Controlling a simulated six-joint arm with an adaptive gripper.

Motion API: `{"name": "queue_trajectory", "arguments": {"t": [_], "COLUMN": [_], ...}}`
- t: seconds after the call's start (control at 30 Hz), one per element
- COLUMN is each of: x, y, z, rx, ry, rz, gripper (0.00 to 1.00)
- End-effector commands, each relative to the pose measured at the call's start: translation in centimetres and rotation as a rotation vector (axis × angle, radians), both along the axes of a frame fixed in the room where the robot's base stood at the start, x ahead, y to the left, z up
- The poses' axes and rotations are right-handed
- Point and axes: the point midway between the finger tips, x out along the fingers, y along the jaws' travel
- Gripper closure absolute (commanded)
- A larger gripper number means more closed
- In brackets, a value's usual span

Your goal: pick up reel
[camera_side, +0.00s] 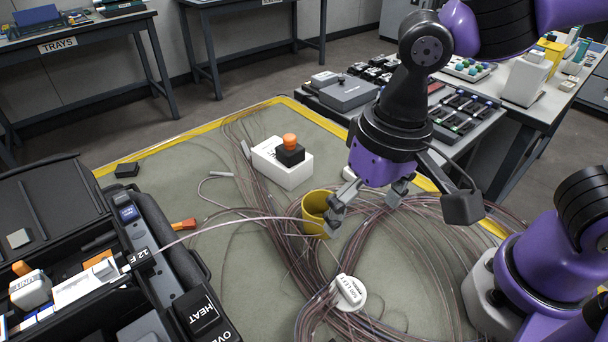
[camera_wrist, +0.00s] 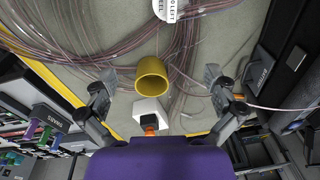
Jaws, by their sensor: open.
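A white rounded piece with a printed label (camera_side: 349,291) lies on the looped cables at the front middle. I cannot tell for sure which one is the reel. My gripper (camera_side: 361,214) is open and empty above the cables. In the wrist view its fingers (camera_wrist: 160,75) appear on either side of the yellow cylinder.
A white block with an orange-topped black button (camera_side: 290,150) stands behind the cylinder. Loose cables (camera_side: 430,235) spread across the mat. An open black splicer case (camera_side: 60,230) fills the left. A side table (camera_side: 480,125) with parts stands at back right.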

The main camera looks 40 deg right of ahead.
Motion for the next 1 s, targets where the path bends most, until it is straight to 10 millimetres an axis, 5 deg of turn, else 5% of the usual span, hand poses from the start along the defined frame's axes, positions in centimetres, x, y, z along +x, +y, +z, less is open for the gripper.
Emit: {"name": "queue_trajectory", "arguments": {"t": [0.2, 1.0], "x": [-1.9, -1.9], "y": [3.2, 3.0], "z": [-2.4, -12.2], "rx": [-0.058, -0.056], "ry": [0.081, 0.080], "rz": [-0.039, -0.043], "gripper": [0.00, 0.00]}}
